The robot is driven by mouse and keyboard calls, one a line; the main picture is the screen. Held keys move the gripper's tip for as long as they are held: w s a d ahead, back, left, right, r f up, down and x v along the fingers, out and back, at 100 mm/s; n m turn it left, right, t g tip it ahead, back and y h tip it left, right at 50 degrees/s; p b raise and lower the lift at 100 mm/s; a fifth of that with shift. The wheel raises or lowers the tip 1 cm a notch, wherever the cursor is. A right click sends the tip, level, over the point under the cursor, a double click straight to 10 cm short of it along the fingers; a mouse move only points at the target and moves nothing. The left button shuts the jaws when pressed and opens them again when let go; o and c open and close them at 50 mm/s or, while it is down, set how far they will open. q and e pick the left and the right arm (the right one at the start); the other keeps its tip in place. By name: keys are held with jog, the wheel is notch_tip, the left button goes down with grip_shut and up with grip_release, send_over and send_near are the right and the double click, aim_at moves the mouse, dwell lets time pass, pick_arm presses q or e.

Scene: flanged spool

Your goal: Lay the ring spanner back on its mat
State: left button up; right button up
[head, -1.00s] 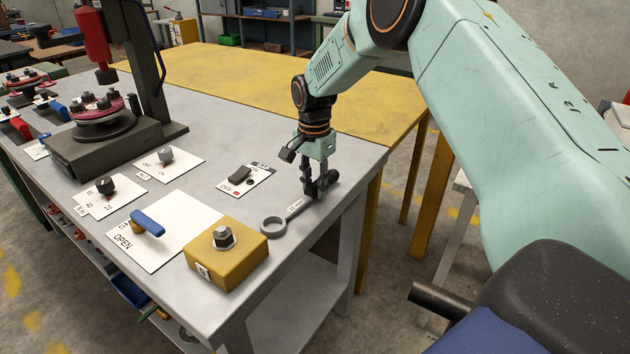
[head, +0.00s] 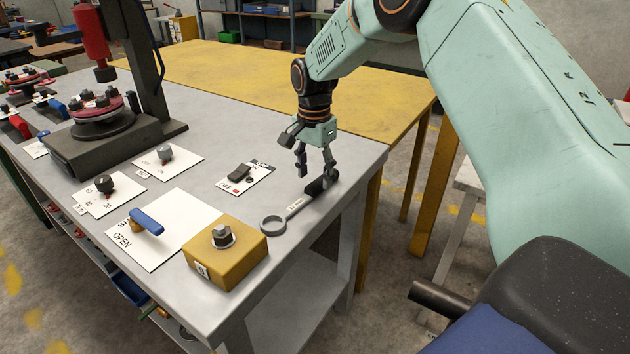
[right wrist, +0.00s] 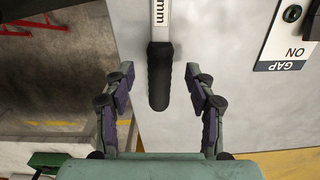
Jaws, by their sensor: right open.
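The ring spanner (head: 296,208) lies on the grey bench top near its right edge. Its grey ring end (head: 273,224) points toward the yellow block, and its black grip points away. My right gripper (head: 315,172) is open and empty, just above the black grip. In the right wrist view, the black grip (right wrist: 160,80) lies between the spread fingers of the gripper (right wrist: 160,70), with a gap on both sides. I cannot make out a separate mat under the spanner. My left gripper is not in view.
A yellow block (head: 225,256) with a hex bolt stands left of the ring end. A white card with a black switch (head: 240,173) lies behind it. A blue lever (head: 147,221) sits on the OPEN card. The bench's right edge is close to the spanner.

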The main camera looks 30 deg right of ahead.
notch_tip(320, 180, up, 9)
jog(key=shift+a+r, duration=0.15)
dwell(0.4)
